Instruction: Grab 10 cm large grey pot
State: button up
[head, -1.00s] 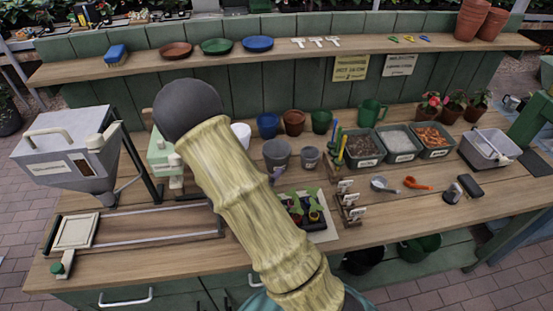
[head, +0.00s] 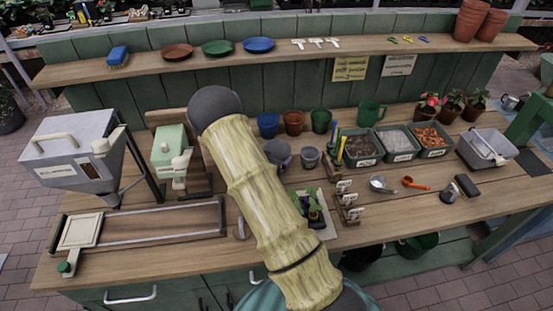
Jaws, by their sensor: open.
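The larger grey pot (head: 275,147) stands on the bench, just right of my arm in the head view. Its lower part is partly covered. A small purplish-grey part of my gripper (head: 284,163) shows at the pot's front, beside my forearm. The rest of my gripper is hidden behind the arm. My gripper is open. I cannot tell whether it touches the pot or whether the pot is between the fingers. A smaller grey pot (head: 310,158) stands just to the right.
Blue (head: 268,125), terracotta (head: 294,122) and green (head: 320,121) pots stand behind. A seedling tray (head: 325,228) is in front. Label holders (head: 347,205) and filled bins (head: 398,145) are to the right. A green press (head: 170,150) and grey hopper (head: 75,150) stand left.

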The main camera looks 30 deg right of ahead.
aim_at(280, 147)
jog(key=d, duration=0.1)
jog(key=w+d+p, duration=0.1)
jog(key=w+d, duration=0.1)
jog(key=shift+w+f+p, duration=0.2)
jog(key=shift+f+p, duration=0.05)
jog(key=shift+p, duration=0.15)
jog(key=shift+w+d+f, duration=0.25)
jog(key=shift+d, duration=0.05)
jog(key=shift+c, duration=0.2)
jog(key=c, duration=0.7)
